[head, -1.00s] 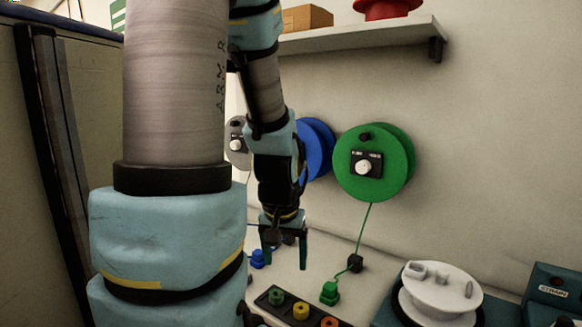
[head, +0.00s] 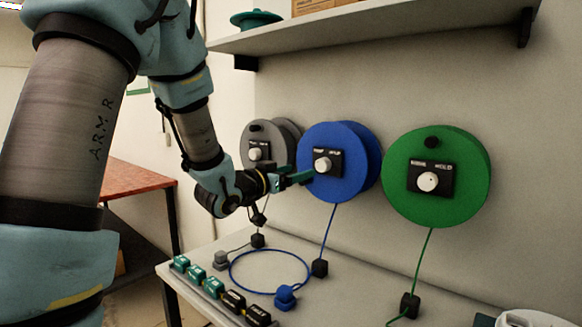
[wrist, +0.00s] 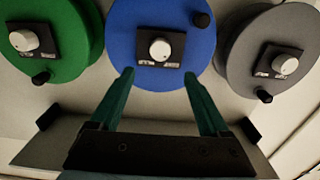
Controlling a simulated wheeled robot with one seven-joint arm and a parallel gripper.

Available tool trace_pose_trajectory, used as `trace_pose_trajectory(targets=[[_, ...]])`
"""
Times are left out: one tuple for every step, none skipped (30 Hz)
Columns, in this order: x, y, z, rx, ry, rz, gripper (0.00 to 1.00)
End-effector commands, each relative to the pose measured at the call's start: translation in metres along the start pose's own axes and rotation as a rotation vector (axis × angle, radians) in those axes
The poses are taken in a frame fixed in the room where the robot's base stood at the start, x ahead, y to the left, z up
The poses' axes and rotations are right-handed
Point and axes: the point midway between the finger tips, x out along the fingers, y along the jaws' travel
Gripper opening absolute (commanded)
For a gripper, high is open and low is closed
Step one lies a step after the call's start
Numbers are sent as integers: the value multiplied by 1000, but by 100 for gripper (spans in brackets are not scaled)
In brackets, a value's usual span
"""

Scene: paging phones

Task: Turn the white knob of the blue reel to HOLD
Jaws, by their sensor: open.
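The blue reel (head: 334,186) is mounted on the wall between a grey and a green reel. Its white knob (head: 322,164) sits on a black label plate (head: 336,158); the lettering is too small to read surely. In the wrist view the white knob (wrist: 160,49) is ahead of my gripper (wrist: 158,78), centred between the two green fingers. My gripper (head: 304,176) is open and empty, pointing at the blue reel. The fingertips look short of the knob, with no contact visible.
The grey reel (head: 264,133) and green reel (head: 462,190) stand close on either side, each with its own knob. A shelf (head: 400,25) runs above. On the bench (head: 350,295) below lie a blue cable loop (head: 232,275), a blue plug (head: 285,298) and several labelled blocks.

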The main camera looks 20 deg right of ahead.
Motion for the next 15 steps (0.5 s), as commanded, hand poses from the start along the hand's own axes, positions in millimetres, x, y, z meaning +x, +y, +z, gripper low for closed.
trace_pose_trajectory(targets=[[5,1,-2,-1,0,3,80],[9,1,-2,-1,-1,3,80],[15,1,-2,-1,-1,2,80],[20,0,-3,-1,-1,2,80],[25,0,-2,-2,-2,1,80],[33,0,-3,-1,-2,1,80],[39,0,-3,-1,-3,2,80],[45,0,-3,0,-3,1,80],[52,0,-3,-1,-3,0,80],[58,0,-3,0,-3,0,80],[63,0,-3,0,-3,0,80],[70,0,-3,0,-3,0,80],[75,0,-3,-1,-2,-1,80],[79,0,-2,-1,-2,-1,80],[84,0,-2,-1,-3,-2,80]])
